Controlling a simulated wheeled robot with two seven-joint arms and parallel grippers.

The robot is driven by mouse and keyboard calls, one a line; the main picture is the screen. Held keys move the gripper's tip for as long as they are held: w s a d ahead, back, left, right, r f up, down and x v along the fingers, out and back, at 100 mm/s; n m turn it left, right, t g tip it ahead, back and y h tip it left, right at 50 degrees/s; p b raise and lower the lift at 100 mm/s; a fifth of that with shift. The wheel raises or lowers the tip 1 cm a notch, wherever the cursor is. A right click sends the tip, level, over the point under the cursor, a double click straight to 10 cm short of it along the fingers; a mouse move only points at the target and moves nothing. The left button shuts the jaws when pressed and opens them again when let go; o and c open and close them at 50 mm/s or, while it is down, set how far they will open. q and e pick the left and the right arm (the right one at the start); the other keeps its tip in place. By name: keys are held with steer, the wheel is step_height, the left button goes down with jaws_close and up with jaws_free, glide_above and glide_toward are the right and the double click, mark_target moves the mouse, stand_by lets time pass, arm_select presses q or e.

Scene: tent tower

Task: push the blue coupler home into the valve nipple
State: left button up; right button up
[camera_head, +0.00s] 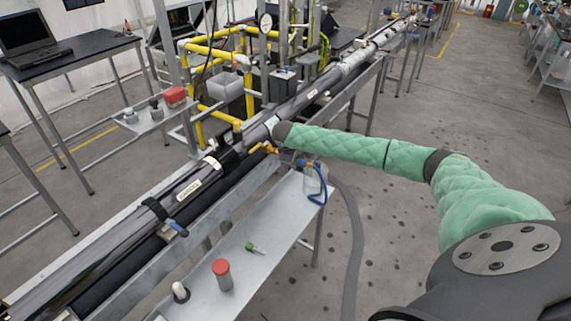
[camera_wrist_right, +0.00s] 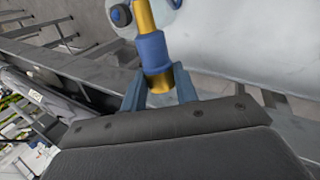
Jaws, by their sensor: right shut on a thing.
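In the right wrist view the blue coupler (camera_wrist_right: 152,48) is a blue sleeve with a brass collar at its near end. My right gripper (camera_wrist_right: 158,85) is shut on it, with a grey finger on each side of the brass collar. A brass stem (camera_wrist_right: 145,14) runs on from the far end of the blue sleeve. I cannot tell whether this stem is the valve nipple, or how deep any joint is. In the head view my right arm reaches to the long pipe, near a yellow brass fitting (camera_head: 264,148); the coupler cannot be made out there. My left gripper is not in view.
A long dark pipe (camera_head: 130,225) runs diagonally across the bench. Yellow pipe framing (camera_head: 215,50) stands behind.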

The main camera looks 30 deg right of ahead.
steer(key=shift+d+r+m, duration=0.1)
steer(key=shift+r+m, duration=0.05)
steer(key=shift+m, duration=0.45)
steer(key=shift+s+d+m+g+h, duration=0.2)
steer(key=shift+d+m+g+h, duration=0.1)
steer(key=shift+m+g+h, duration=0.4)
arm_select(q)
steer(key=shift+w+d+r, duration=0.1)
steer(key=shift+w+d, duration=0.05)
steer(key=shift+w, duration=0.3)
arm_select(e)
steer(key=shift+w+a, duration=0.1)
steer(key=shift+a, duration=0.1)
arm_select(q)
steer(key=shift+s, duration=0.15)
arm_select(e)
steer(key=shift+d, duration=0.15)
